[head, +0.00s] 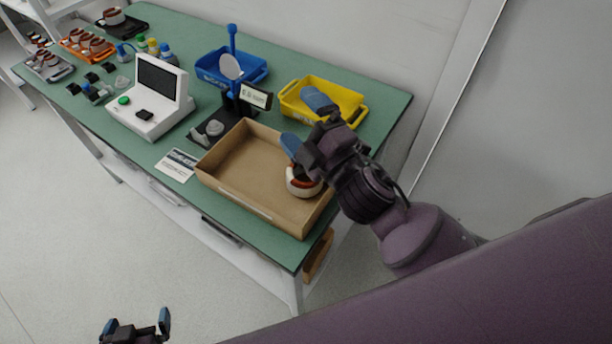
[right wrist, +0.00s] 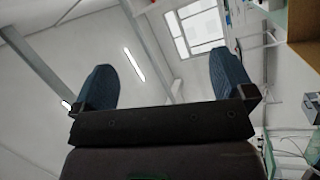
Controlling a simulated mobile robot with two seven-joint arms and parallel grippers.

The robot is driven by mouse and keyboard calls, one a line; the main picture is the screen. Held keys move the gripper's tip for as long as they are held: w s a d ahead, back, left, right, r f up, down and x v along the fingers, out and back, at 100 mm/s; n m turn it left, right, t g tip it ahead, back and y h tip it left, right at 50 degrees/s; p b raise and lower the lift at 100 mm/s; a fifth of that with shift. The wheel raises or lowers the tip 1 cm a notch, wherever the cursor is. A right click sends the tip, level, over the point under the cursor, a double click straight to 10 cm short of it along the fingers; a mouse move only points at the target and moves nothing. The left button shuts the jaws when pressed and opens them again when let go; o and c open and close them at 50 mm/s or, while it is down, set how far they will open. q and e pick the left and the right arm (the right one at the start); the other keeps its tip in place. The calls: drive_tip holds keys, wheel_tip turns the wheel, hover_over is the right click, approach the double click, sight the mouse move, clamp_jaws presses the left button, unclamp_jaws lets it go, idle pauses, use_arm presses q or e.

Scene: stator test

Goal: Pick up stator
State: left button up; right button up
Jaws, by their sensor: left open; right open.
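A stator (head: 303,183), a white ring with copper-brown windings, sits in the right part of the cardboard tray (head: 236,187) on the green table. My right gripper (head: 305,122) is open and empty above the tray's right side. Its fingers point away from the stator, and its wrist partly covers the stator. In the right wrist view the two blue fingertips (right wrist: 166,88) are wide apart with nothing between them; the stator does not show there. My left gripper (head: 136,326) is open and empty, low at the bottom left, away from the table. More stators (head: 86,41) stand on an orange tray at the far left.
A yellow bin (head: 350,110) and a blue bin (head: 232,80) stand behind the tray. A black gauge stand (head: 232,100) is close behind the tray's left side. A white tester with a screen (head: 150,120) stands to the left. The table's right back corner is clear.

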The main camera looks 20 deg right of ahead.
drive_tip(key=s+a+r+n+g+y, duration=0.1)
drive_tip(key=s+a+n+g+y, duration=0.2)
drive_tip(key=a+n+g+y, duration=0.8)
drive_tip(key=s+a+r+n+g+y, duration=0.25)
drive_tip(key=a+n+g, duration=0.2)
drive_tip(key=n, duration=1.15)
drive_tip(key=n+g+h, duration=0.4)
drive_tip(key=n+h, duration=1.1)
drive_tip(key=h, duration=0.5)
hover_over(305, 177)
drive_tip(key=s, duration=0.2)
wheel_tip(305, 177, down, 13)
drive_tip(key=shift+t, duration=0.25)
drive_tip(key=f, duration=1)
drive_tip(key=shift+a+f, duration=0.2)
drive_tip(key=shift+a, duration=0.1)
drive_tip(key=c, duration=1.1)
drive_tip(key=shift+r, duration=0.15)
drive_tip(key=shift+c, duration=0.8)
